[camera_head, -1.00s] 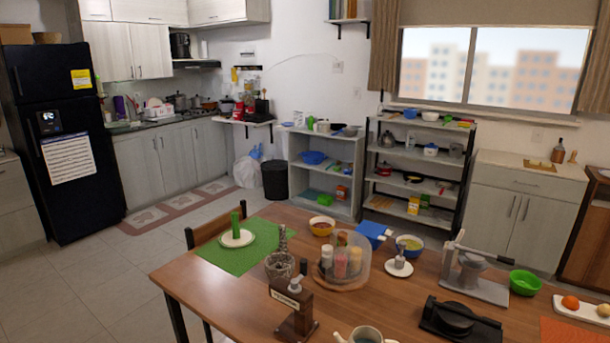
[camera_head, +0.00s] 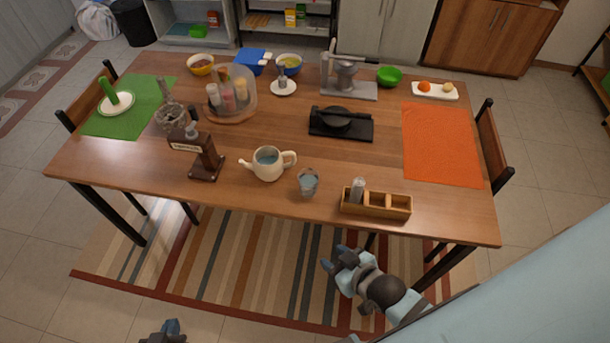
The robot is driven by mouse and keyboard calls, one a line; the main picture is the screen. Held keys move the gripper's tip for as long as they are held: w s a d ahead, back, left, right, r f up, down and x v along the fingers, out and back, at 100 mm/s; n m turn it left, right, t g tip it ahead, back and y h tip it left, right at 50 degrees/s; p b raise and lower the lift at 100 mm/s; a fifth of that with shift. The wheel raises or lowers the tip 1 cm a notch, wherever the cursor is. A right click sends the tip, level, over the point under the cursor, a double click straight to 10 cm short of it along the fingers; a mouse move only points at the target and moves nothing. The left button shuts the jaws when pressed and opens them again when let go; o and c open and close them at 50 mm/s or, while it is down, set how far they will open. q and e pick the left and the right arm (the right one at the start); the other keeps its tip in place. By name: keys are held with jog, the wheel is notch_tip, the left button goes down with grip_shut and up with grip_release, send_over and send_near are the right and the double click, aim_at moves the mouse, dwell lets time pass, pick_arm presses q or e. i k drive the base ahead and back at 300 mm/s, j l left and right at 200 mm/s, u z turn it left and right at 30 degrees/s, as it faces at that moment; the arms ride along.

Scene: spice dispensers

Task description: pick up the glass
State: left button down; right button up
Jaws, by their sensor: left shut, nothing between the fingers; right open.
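A small clear glass (camera_head: 308,184) stands near the front edge of the wooden table (camera_head: 270,203), between the teapot and a wooden box. My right gripper (camera_head: 333,257) is open and empty, below the glass in the picture, in front of the table edge and apart from it. My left gripper (camera_head: 172,325) shows only in part at the bottom edge, far from the glass; it is shut with nothing seen in it.
A white teapot (camera_head: 268,165) stands just left of the glass. A wooden compartment box (camera_head: 376,205) with a shaker is on its right. A dark wooden dispenser stand (camera_head: 206,160) is further left. An orange mat (camera_head: 440,145) lies bare at right.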

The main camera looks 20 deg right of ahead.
aim_at(308, 178)
jog(key=z, duration=0.5)
jog(key=i+j+z, duration=0.15)
jog(key=j+z, duration=0.15)
jog(key=j, duration=0.25)
jog(key=j+z, duration=0.35)
jog(key=j, duration=0.15)
jog(key=i+j, duration=0.1)
jog(key=j, duration=0.7)
jog(key=j+z, duration=0.15)
jog(key=j, duration=0.65)
jog(key=i, duration=0.05)
